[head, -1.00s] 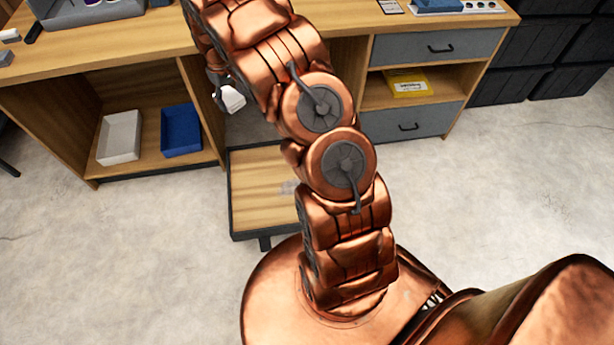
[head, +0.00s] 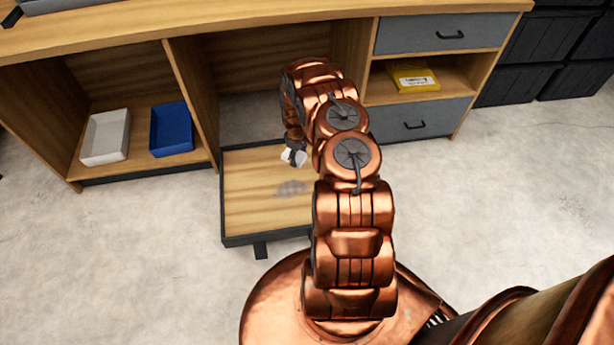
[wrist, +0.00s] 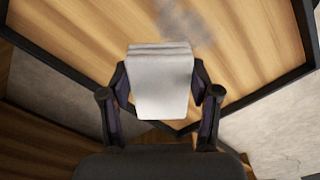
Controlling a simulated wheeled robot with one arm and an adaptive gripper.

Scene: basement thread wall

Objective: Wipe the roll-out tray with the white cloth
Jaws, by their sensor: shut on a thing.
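The roll-out tray (head: 245,200) is a wooden board with a dark rim, pulled out low in front of the bench's middle opening. A grey smudge (head: 291,188) lies on its wood; it also shows in the wrist view (wrist: 187,25). My gripper (head: 294,150) is over the tray's back part, beyond the smudge. It is shut on the folded white cloth (wrist: 160,85), which hangs between the two fingers in the wrist view. The cloth also shows in the head view (head: 292,158). I cannot tell whether it touches the wood. My arm hides the tray's right side.
A white bin (head: 105,137) and a blue bin (head: 171,129) stand on the left shelf. A yellow box (head: 414,79) lies between grey drawers (head: 441,33) on the right. Concrete floor is clear at left.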

